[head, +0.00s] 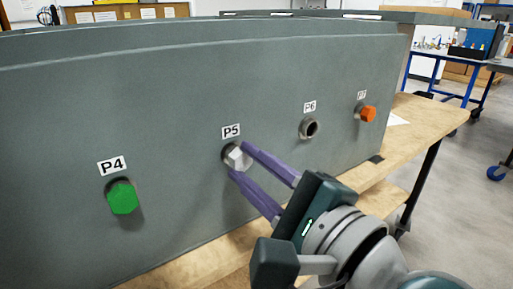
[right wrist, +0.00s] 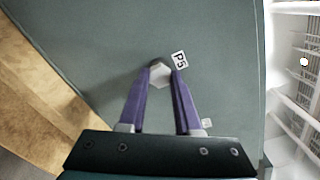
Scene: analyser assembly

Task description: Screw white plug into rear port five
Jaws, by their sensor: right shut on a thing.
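The white plug (head: 239,158) is at the port marked P5 on the grey rear panel (head: 180,90). My right gripper (head: 240,160) is shut on it, with one purple finger on each side. In the right wrist view the white plug (right wrist: 160,75) sits between the fingertips, against the panel beside the P5 label (right wrist: 180,60). A dark ring of the port shows behind the plug in the head view. How deep the plug sits in the port cannot be told. My left gripper is not in view.
A green plug (head: 122,197) sits at P4 on the left. An orange plug (head: 367,114) sits in the port at the far right. The wooden bench (head: 415,135) runs below the panel.

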